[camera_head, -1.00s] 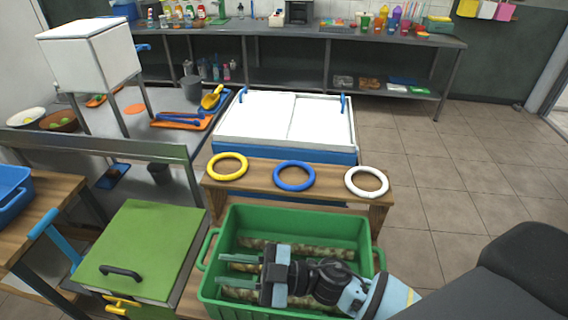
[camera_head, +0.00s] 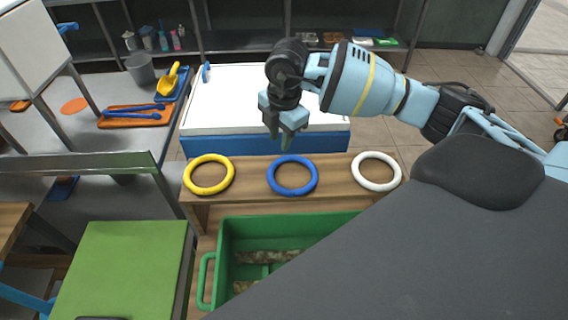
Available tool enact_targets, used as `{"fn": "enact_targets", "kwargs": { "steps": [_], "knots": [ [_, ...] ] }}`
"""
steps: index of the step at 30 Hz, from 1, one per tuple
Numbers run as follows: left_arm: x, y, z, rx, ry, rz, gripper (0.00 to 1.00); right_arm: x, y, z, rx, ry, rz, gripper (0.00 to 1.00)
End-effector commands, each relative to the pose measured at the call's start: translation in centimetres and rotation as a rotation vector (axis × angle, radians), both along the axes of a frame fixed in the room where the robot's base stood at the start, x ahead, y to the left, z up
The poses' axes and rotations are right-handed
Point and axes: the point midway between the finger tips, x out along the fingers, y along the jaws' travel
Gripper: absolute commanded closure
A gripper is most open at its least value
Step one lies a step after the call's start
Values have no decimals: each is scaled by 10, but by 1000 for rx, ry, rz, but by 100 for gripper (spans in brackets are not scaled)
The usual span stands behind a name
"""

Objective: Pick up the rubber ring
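Three rings lie flat in a row on a wooden bench (camera_head: 335,191): a yellow ring (camera_head: 187,174) on the left, a blue ring (camera_head: 272,174) in the middle and a white ring (camera_head: 357,170) on the right. My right gripper (camera_head: 284,145) points down just above and behind the blue ring, apart from it as far as I can see. Its fingers show nearly edge-on, so I cannot tell how far they are open. It holds nothing that I can see. My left gripper is not in view.
A green crate (camera_head: 208,280) with brownish stalks stands in front of the bench, partly hidden by my body. A white-topped blue chest (camera_head: 225,100) stands behind it. A green-topped cabinet (camera_head: 120,265) is at the lower left. A metal table with orange trays is at the left.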

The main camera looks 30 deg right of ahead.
Motion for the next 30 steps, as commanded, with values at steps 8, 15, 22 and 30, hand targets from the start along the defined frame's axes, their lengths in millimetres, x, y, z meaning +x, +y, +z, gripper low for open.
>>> {"fn": "enact_targets", "kwargs": {
  "steps": [8,15,22,30],
  "knots": [
    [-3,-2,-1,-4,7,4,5,1,-2,-6,-9,1,-9,73],
    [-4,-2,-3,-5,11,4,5,3,-1,-25,-8,0,-7,73],
    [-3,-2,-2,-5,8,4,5,3,1,-38,-7,1,-6,73],
    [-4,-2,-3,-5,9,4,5,6,4,-73,-6,0,-7,73]
  ]
}}
